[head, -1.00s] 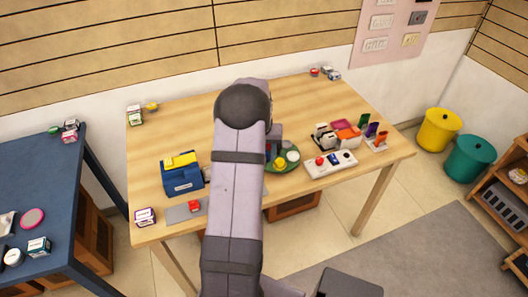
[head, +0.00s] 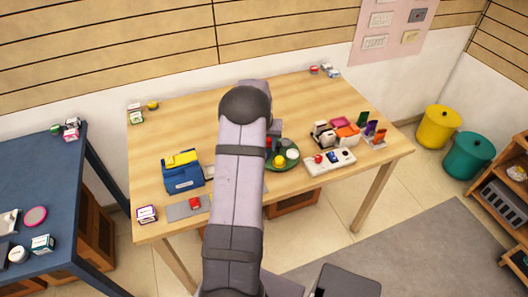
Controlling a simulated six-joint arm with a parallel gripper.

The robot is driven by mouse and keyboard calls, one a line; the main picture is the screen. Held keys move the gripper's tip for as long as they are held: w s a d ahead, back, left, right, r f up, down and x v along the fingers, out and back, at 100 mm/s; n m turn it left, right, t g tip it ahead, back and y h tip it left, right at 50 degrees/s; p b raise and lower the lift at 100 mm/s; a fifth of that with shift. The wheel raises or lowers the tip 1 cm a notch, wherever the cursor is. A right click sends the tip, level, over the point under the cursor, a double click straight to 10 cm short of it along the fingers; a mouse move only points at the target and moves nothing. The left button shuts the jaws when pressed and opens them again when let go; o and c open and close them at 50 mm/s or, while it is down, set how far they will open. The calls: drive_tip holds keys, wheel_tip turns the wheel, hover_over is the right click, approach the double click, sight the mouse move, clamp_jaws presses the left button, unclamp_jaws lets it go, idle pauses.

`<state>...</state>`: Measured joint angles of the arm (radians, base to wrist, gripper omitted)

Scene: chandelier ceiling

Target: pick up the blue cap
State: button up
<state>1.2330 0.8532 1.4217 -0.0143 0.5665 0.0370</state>
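A small blue piece (head: 333,156), which may be the blue cap, sits beside a red piece (head: 318,159) on the white panel (head: 343,165) at the right front of the table. It is too small to tell for sure that it is a cap. My arm stretches over the table's middle and hides part of it. Only a grey part at its far end, perhaps my gripper (head: 275,131), shows just right of the arm, behind the green tray (head: 290,164). Its fingers cannot be made out, so open or shut does not show. The blue piece stands apart from it, to the right.
The green tray holds yellow and white round pieces. A blue box with a yellow top (head: 183,174) and a grey mat (head: 181,211) lie left of my arm. Several coloured items (head: 347,134) crowd the table's right side. The table's back middle (head: 200,110) is clear.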

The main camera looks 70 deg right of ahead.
drive_tip(key=shift+p+x, duration=0.9)
drive_tip(key=shift+x, duration=1.15)
drive_tip(key=shift+d, duration=0.1)
drive_tip(key=shift+c, duration=0.6)
drive_tip(key=c, duration=1)
